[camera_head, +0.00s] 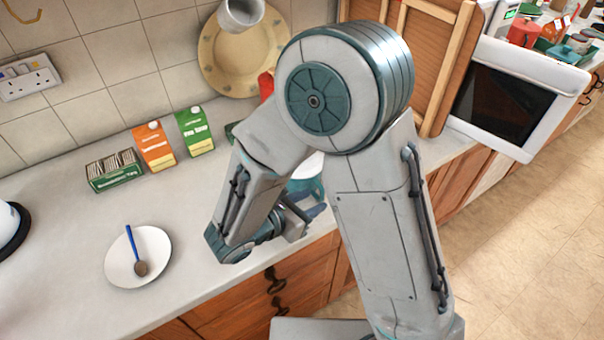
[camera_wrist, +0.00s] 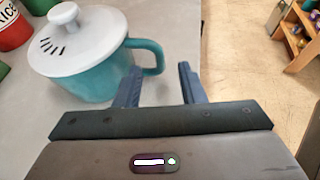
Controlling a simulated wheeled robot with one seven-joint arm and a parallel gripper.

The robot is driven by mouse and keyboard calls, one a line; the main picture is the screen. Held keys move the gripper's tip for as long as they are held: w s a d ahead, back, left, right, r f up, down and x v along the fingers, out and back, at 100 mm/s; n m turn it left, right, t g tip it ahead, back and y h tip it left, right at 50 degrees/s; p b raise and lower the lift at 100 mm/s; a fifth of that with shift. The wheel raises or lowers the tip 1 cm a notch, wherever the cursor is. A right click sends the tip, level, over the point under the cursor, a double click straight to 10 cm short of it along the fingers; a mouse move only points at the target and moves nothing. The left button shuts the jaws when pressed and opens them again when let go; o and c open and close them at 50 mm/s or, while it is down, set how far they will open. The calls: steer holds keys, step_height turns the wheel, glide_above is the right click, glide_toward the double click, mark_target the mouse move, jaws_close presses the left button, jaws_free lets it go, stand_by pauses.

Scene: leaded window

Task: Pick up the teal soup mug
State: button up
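The teal soup mug (camera_wrist: 95,75) stands on the counter at the upper left of the wrist view, upright, with a white knobbed lid (camera_wrist: 80,40). Its teal handle (camera_wrist: 158,57) points right, just beyond and roughly between my fingertips. My gripper (camera_wrist: 158,78) is open, with its two blue fingers apart and nothing visible clamped between them. Whether a finger touches the handle I cannot tell. In the head view the mug (camera_head: 308,187) is mostly hidden behind my arm, near the counter's front edge.
A tea box (camera_head: 115,170), an orange carton (camera_head: 154,147) and a green carton (camera_head: 195,131) stand along the wall. A white plate (camera_head: 120,270) with a blue-handled spoon (camera_head: 134,245) lies left. A red jar (camera_wrist: 12,30) is behind the mug. Floor (camera_wrist: 245,60) shows right of the counter edge.

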mark_target(320, 196)
steer(key=p+x, duration=0.1)
steer(key=x, duration=0.4)
steer(key=shift+r, duration=0.15)
jaws_close()
steer(key=shift+r, duration=0.1)
